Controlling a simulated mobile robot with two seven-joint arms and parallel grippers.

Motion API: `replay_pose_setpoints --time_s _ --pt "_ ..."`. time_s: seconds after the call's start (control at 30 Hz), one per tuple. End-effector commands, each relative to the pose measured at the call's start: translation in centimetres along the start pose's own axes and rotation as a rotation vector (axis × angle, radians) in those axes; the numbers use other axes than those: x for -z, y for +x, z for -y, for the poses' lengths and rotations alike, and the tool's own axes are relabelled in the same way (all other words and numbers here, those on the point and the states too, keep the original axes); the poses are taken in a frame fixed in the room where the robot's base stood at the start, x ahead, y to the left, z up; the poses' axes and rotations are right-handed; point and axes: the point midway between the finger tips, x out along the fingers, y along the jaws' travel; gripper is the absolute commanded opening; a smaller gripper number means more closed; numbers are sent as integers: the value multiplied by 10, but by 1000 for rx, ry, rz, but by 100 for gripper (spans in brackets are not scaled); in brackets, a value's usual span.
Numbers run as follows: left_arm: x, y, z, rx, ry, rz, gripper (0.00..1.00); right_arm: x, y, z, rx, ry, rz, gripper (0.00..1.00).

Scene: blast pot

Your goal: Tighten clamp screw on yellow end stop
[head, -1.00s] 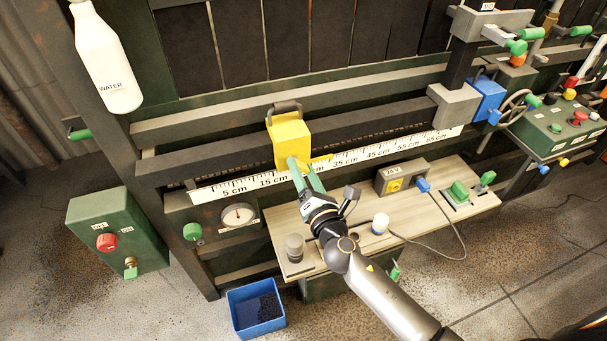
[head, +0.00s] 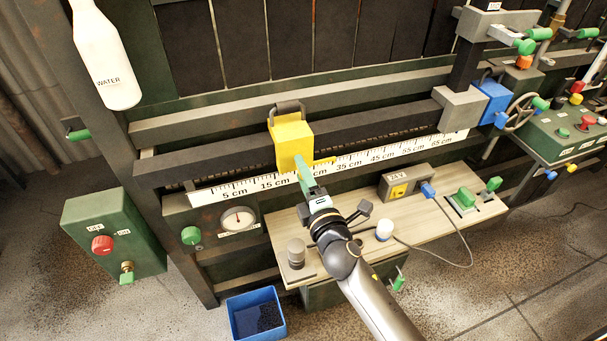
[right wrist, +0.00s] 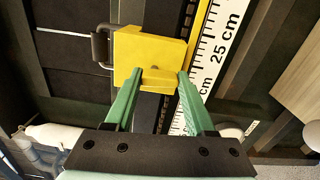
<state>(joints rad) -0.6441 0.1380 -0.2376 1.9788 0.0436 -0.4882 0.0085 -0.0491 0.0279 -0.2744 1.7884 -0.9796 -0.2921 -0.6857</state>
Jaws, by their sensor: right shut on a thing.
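The yellow end stop (head: 291,137) sits on the dark horizontal beam, above the white scale near the 15 to 25 cm marks. It has a dark handle on top. My right gripper (head: 300,162) is at its lower front. In the right wrist view, the green fingertips (right wrist: 159,77) are on either side of a small yellow bar-like piece, the clamp screw (right wrist: 157,80), in front of the end stop's block (right wrist: 145,48). The gripper is shut on this piece. In the head view the fingers overlap and hide the screw. My left gripper is not in view.
The white scale (head: 373,156) runs along the beam. Below it, a wooden shelf (head: 425,225) carries a 24 V box (head: 404,181), a white-capped knob (head: 384,230) and a grey knob (head: 296,253). A blue bin (head: 256,313) stands on the floor.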

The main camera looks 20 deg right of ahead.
Motion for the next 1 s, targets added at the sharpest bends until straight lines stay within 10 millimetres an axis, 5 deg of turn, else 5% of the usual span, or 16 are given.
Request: replay_pose_setpoints --time_s 0.57,0.6,0.87,1.0 --pt "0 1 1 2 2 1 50 1 0 0 1 38 -1 0" --pt "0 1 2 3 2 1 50 1 0 0 1 37 -1 56" --pt "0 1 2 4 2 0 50 1 0 0 1 36 -1 85" --pt "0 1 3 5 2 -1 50 1 0 0 0 36 -1 85"
